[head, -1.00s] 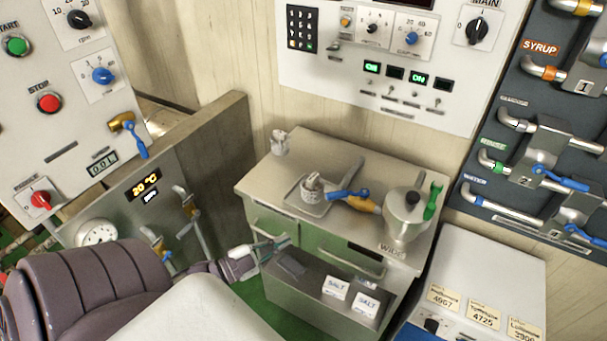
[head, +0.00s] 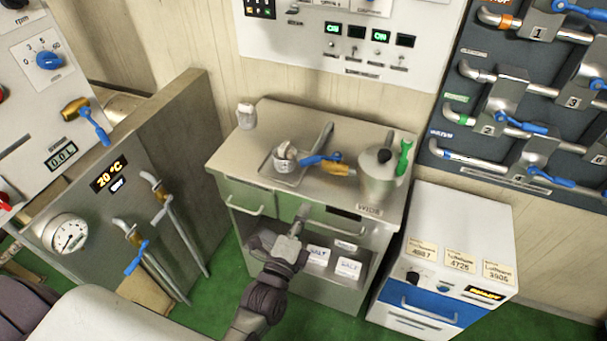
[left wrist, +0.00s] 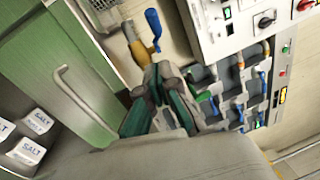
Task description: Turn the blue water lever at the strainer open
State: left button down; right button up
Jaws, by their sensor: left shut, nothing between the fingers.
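The blue lever (head: 314,160) sits on a brass valve (head: 335,169) beside a metal pot (head: 379,180) with a black knob and a green lever, on the steel cabinet top. The blue lever points left, away from the pot. In the left wrist view the blue lever (left wrist: 153,28) and brass valve (left wrist: 141,53) show just beyond the fingers. My left gripper (head: 303,211) is in front of the cabinet's drawer fronts, nearer than the valve and apart from the lever. In the left wrist view the left gripper (left wrist: 165,75) is shut and empty. My right gripper is not in view.
A small tray (head: 284,178) with a metal cup (head: 285,158) stands left of the lever. A white jar (head: 246,117) is at the back left. Drawer handles (head: 243,207) stick out in front. Salt boxes (head: 348,268) lie on the shelf below. A white unit (head: 450,235) stands at right.

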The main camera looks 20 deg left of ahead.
pick_arm(q)
jog(key=w, duration=0.3)
jog(key=w+a+r+p, duration=0.1)
jog(key=w, duration=0.2)
jog(key=w+a+p, duration=0.1)
jog(key=w, duration=0.2)
jog(key=shift+w+a+r, duration=0.25)
jog(key=shift+w+r, duration=0.1)
jog(key=shift+a, duration=0.1)
